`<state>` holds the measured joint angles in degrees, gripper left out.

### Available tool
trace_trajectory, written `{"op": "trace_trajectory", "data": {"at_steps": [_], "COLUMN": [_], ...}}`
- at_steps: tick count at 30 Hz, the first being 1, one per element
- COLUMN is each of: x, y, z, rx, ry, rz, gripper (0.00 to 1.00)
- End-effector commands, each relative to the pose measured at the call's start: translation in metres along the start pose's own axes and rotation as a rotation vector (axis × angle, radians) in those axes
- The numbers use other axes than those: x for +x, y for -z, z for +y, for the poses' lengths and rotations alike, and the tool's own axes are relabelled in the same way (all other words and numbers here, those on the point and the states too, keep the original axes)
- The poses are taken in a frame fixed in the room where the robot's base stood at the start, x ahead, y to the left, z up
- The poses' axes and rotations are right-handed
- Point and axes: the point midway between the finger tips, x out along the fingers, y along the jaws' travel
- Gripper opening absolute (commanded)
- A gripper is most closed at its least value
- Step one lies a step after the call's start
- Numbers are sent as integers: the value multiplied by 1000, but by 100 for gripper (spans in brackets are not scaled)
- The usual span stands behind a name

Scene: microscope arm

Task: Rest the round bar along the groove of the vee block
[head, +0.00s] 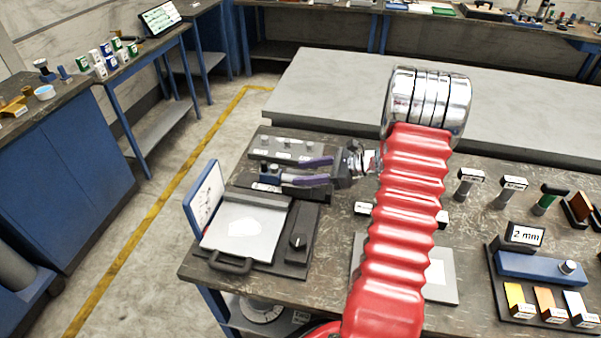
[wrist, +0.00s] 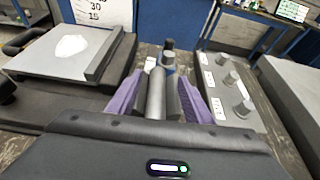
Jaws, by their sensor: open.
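My gripper (head: 293,172) is open, its two purple fingers reaching left over the near-left part of the bench. I cannot pick out the vee block with certainty; my red arm hides part of the bench's middle.
A grey rack (head: 253,153) with several short pegs lies just behind the gripper. A scale-like grey plate (head: 262,240) with an upright panel (head: 204,192) stands at the bench's left edge. Right of my arm are labelled posts (head: 468,185) and a blue block (head: 540,270).

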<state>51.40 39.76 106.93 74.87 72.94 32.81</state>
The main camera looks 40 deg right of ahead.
Motion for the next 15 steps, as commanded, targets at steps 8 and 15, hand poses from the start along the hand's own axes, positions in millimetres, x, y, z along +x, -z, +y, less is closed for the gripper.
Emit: {"op": "trace_trajectory", "data": {"at_steps": [8, 15], "x": [-49, -90], "y": [-1, -1], "z": [-2, -3], "rx": [-3, -4], "ry": [7, 8], "rz": [-1, -1], "gripper": [46, 46]}}
